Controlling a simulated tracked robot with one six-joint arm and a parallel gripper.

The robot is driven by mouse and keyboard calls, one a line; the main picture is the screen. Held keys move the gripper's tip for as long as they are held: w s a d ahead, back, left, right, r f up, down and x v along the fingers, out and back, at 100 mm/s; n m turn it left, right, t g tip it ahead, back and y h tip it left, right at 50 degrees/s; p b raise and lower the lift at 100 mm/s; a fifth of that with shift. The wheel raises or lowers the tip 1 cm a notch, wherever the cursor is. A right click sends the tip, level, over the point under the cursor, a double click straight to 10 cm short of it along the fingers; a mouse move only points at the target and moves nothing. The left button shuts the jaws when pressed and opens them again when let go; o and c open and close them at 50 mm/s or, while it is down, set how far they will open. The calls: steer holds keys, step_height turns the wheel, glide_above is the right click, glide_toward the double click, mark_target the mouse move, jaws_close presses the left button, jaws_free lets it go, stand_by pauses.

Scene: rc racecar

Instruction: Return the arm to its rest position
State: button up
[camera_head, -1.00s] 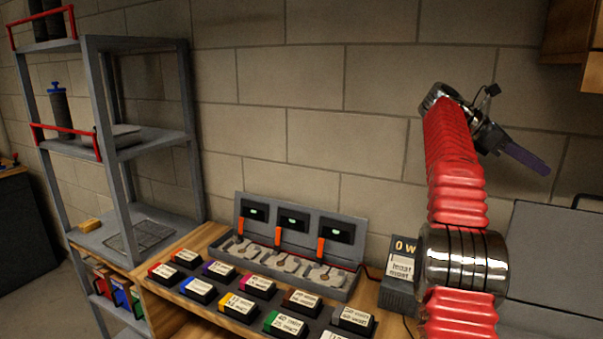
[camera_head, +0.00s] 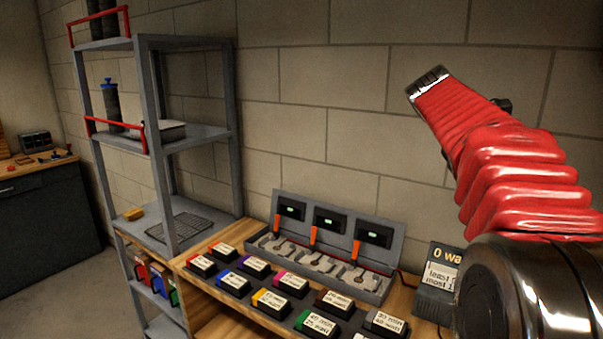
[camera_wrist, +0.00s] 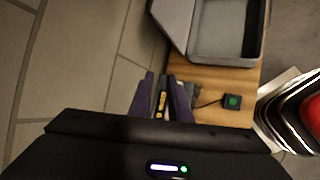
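My arm, with a red ribbed sleeve and a shiny metal joint, fills the right side of the head view. It is raised in front of the block wall, and its gripper end is hidden there. In the wrist view my gripper (camera_wrist: 161,78) shows two purple fingers standing apart. Between them I see part of a dark box with yellow lettering, which looks like background rather than something held. The fingers appear empty above the wooden bench (camera_wrist: 208,84).
The bench holds a grey charger case (camera_head: 283,247), several labelled packs (camera_head: 282,282) and a small display box (camera_head: 437,278). A grey shelf rack (camera_head: 152,160) stands left. An open grey case (camera_wrist: 250,50) shows in the wrist view. Floor (camera_head: 85,285) is clear at left.

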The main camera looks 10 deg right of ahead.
steer(key=s+a+f+m+t+y, duration=0.2)
steer(key=s+a+f, duration=0.3)
steer(key=a, duration=0.7)
steer(key=s+a+f+m+t+y, duration=0.2)
steer(key=s+a+f, duration=0.4)
steer(key=a+f, duration=0.4)
steer(key=s+a+f+m+t+y, duration=0.1)
steer(key=s+a+f+m+y, duration=0.3)
steer(key=a, duration=0.9)
step_height(320, 180, down, 4)
steer(key=shift+s+a+t+y, duration=0.3)
steer(key=shift+s+a+t, duration=0.1)
steer(key=shift+s, duration=0.7)
